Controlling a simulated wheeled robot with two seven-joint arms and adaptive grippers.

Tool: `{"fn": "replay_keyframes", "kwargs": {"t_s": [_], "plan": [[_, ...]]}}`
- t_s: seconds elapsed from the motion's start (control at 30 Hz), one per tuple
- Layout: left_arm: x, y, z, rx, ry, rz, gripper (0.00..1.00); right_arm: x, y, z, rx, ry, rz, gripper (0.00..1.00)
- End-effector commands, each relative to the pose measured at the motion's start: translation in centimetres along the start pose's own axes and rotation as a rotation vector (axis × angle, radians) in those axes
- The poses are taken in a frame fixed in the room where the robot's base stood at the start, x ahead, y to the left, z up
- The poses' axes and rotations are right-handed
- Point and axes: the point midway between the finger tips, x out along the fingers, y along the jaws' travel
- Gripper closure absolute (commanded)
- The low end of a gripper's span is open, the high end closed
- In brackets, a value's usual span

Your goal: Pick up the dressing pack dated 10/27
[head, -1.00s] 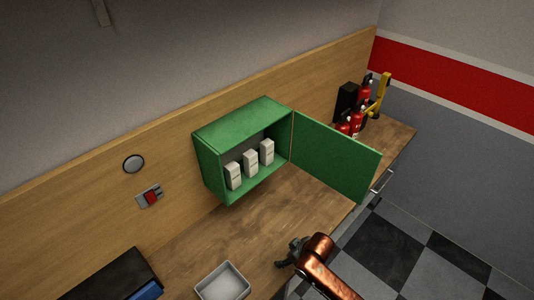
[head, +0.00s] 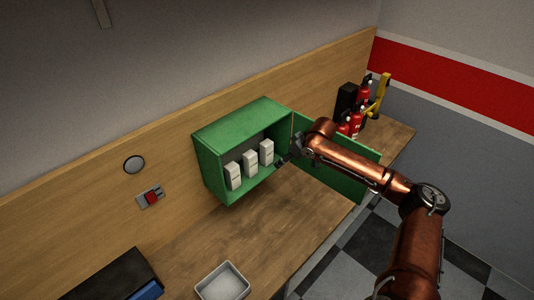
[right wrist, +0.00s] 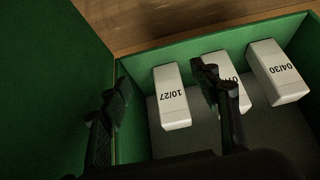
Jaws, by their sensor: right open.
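Three white dressing packs stand in a row in the open green cabinet (head: 208,170). In the right wrist view, the pack marked 10/27 (right wrist: 171,98) stands closest to the cabinet door; it is the right-hand pack (head: 266,152) in the head view. The middle pack (right wrist: 238,70) has its date partly hidden by a finger. The far pack (right wrist: 278,72) reads 04/30. My right gripper (head: 284,161) is open and empty at the cabinet's mouth. In the right wrist view its fingers (right wrist: 160,92) appear on either side of the 10/27 pack, with no clear contact. My left gripper is out of view.
The green door (head: 364,160) stands open to the right, behind my right arm. A grey tray (head: 222,282) and a black case (head: 110,275) lie on the worktop (head: 270,225). Red extinguishers (head: 357,122) stand at the far end.

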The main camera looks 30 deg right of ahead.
Motion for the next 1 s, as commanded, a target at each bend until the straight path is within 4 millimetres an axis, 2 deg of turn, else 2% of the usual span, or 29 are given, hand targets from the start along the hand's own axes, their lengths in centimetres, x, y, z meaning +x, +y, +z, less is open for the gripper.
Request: {"fn": "replay_keyframes", "kwargs": {"t_s": [0.03,0.2,0.47,0.73,0.8,1.0], "plan": [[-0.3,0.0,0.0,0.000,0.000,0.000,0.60,0.4,-0.3,-1.1,-0.001,0.002,-0.004,0.44],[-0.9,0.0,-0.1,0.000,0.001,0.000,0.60,2.0,-0.3,-3.6,-0.002,0.002,-0.002,0.44],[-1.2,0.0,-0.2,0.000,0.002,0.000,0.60,3.3,-0.2,-5.0,-0.003,-0.001,-0.002,0.44],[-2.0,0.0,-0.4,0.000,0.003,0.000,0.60,5.1,-0.3,-8.3,-0.002,0.001,-0.002,0.44],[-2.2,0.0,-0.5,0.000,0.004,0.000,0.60,5.6,-0.3,-8.8,-0.004,-0.001,-0.001,0.44],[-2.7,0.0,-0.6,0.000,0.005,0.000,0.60,6.7,-0.2,-8.5,-0.005,-0.001,0.001,0.44]]}}
